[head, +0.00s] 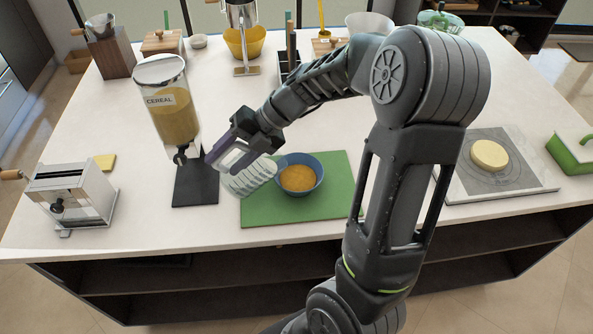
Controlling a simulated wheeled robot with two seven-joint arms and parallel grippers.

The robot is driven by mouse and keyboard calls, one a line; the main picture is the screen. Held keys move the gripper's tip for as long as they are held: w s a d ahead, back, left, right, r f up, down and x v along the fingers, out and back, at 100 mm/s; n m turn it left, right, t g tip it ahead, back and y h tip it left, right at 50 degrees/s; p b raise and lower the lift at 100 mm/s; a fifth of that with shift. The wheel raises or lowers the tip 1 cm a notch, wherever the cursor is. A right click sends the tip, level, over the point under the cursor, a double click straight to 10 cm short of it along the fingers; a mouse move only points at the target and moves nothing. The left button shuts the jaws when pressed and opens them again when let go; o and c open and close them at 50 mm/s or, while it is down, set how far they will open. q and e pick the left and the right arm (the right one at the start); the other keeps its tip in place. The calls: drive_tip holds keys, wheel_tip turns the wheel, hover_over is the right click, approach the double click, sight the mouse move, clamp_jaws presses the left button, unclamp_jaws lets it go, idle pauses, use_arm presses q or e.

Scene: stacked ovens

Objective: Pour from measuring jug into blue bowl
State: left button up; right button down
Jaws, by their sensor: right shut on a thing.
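The blue bowl (318,172) stands upright on a green mat (330,210) and has orange-brown contents. My right gripper (232,158) is left of the bowl, shut on the measuring jug (252,177). The jug is clear with pale ribbed markings and is tilted, its lower end close to the bowl's left side. I cannot tell whether it touches the bowl or whether anything is inside it. No stream shows between jug and bowl. My left gripper is not in view.
A cereal dispenser (172,115) on a dark base (196,185) stands just left of the gripper. A metal crank machine (70,193) is at the left. A board with a round yellow piece (489,155) and a green box (573,152) are at the right.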

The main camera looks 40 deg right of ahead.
drive_tip(key=shift+d, duration=0.15)
idle(0.5)
drive_tip(key=shift+s+d+r, duration=0.1)
drive_tip(key=shift+d+r, duration=0.05)
drive_tip(key=shift+s+d+r+y+b, duration=0.15)
drive_tip(key=shift+d+r+y+b, duration=0.15)
drive_tip(key=shift+r+y, duration=0.1)
drive_tip(key=shift+t, duration=0.3)
idle(0.4)
drive_tip(key=shift+s+d+r+y, duration=0.1)
drive_tip(key=shift+s+d+y, duration=0.05)
drive_tip(key=shift+d+y, duration=0.15)
drive_tip(key=shift+a, duration=0.1)
idle(0.4)
